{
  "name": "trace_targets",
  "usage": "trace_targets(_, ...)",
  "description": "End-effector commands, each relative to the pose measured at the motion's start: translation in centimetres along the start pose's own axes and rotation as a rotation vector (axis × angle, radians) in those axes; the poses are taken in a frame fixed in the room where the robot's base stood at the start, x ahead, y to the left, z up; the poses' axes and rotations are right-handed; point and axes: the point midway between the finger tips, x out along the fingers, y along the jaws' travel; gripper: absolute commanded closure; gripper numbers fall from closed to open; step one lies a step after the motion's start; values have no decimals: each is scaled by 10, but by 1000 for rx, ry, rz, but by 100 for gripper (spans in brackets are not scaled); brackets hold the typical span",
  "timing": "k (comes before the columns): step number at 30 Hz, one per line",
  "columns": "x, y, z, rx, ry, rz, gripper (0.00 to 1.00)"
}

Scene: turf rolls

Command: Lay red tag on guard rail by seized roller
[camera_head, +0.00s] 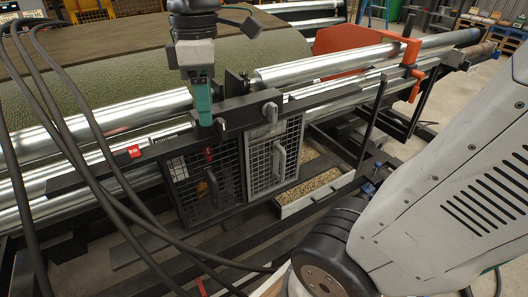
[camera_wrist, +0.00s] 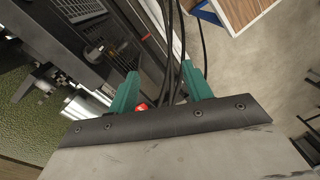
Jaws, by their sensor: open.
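A small red tag (camera_head: 134,151) with pale marks lies on the dark guard rail (camera_head: 160,147), near the left end of the cage guards. My gripper (camera_head: 204,118) points down at the rail, to the right of this tag; its teal fingers overlap edge-on there. In the wrist view the two fingers of my gripper (camera_wrist: 160,70) stand apart with no object clasped. A red patch (camera_wrist: 141,107) shows low between them, partly hidden by the gripper body. Silver rollers (camera_head: 320,65) run behind and beside the rail. I cannot tell which is seized.
Two mesh guards (camera_head: 273,155) with handles hang below the rail. A tray of pellets (camera_head: 312,185) sits to their right. Black cables (camera_head: 75,100) cross the left side. A green turf roll (camera_head: 115,85) lies behind; an orange bracket (camera_head: 350,45) stands at back right.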

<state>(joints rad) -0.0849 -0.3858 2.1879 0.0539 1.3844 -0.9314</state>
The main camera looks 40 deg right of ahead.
Motion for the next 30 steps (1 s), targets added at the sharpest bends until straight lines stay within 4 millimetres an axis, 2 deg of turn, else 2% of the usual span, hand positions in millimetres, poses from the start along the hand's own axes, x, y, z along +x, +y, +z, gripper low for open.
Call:
trace_targets(1, 9, -15, 20, 158, 15, 30, 50)
trace_targets(6, 45, -48, 64, 648, 69, 97, 50)
trace_targets(9, 61, -59, 79, 841, 98, 118, 50)
trace_targets(12, 72, -66, 87, 955, 116, 128, 50)
trace_targets(16, 76, -67, 91, 1005, 125, 131, 50)
trace_targets(30, 75, -67, 91, 1004, 124, 130, 50)
